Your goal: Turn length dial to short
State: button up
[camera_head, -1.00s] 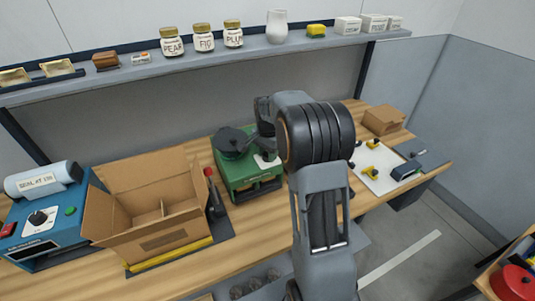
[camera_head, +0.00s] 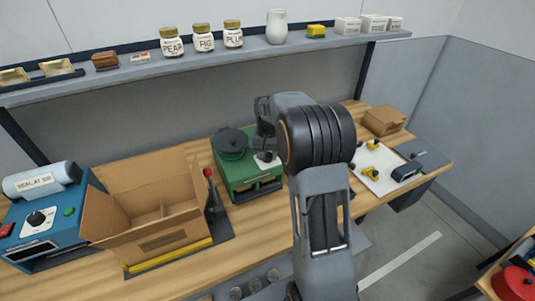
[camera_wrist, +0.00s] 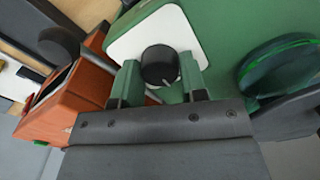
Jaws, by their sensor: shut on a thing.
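The length dial (camera_wrist: 160,65) is a round black knob on a white plate (camera_wrist: 119,47) of the green machine (camera_wrist: 222,25). In the wrist view my gripper (camera_wrist: 161,80) has one green finger on each side of the knob and is shut on it. The dial's pointer and scale marks cannot be read. In the head view the green machine (camera_head: 238,184) stands mid-bench with a dark round reel on top. The dial (camera_head: 266,157) shows small there, just below my wrist. My fingers are hard to make out in that view.
An open cardboard box (camera_head: 150,222) and a blue sealing machine (camera_head: 40,225) stand to the left. An orange device (camera_wrist: 62,103) lies close to my fingers in the wrist view. A white board (camera_head: 378,180) with yellow parts is on the right. A shelf (camera_head: 200,62) runs behind.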

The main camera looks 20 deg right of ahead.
dwell(0.4)
jog(key=o, duration=0.9)
notch_tip(320, 180, up, 14)
jog(key=shift+b, duration=0.35)
jog(key=shift+n, duration=0.3)
